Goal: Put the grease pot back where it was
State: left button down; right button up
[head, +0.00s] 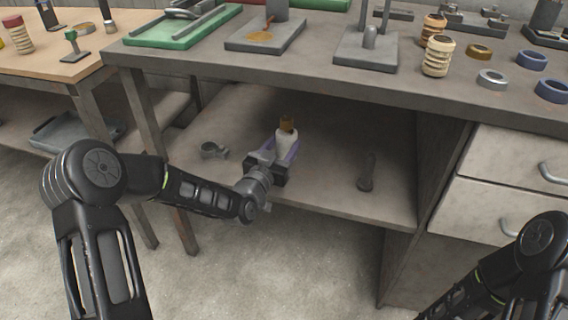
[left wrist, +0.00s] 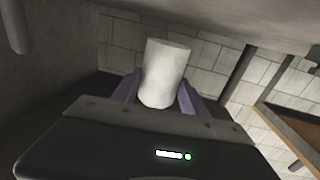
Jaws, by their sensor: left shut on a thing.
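The grease pot (head: 287,138) is a small white pot with a brown top, under the bench top in the head view. My left gripper (head: 283,151) reaches into the open bay from the front and is shut on it. In the left wrist view the pot (left wrist: 165,75) is a plain white cylinder between the two purple fingers (left wrist: 159,92), slightly tilted in the picture. I cannot tell whether its base touches the lower shelf (head: 325,185). My right gripper is out of view; only part of that arm shows at lower right.
A grey clamp-like part (head: 213,150) lies left of my gripper on the shelf. A dark upright tool (head: 367,175) stands to the right. The bench top (head: 330,72) overhangs the shelf, and a drawer unit (head: 510,160) closes the right side. Shelf between is clear.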

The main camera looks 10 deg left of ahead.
pick_arm(q)
jog(key=shift+f, duration=0.4)
jog(key=shift+f+b, duration=0.75)
jog(key=shift+f, duration=1.2)
jog(key=shift+f, duration=0.1)
jog(key=c, duration=0.6)
grip_release()
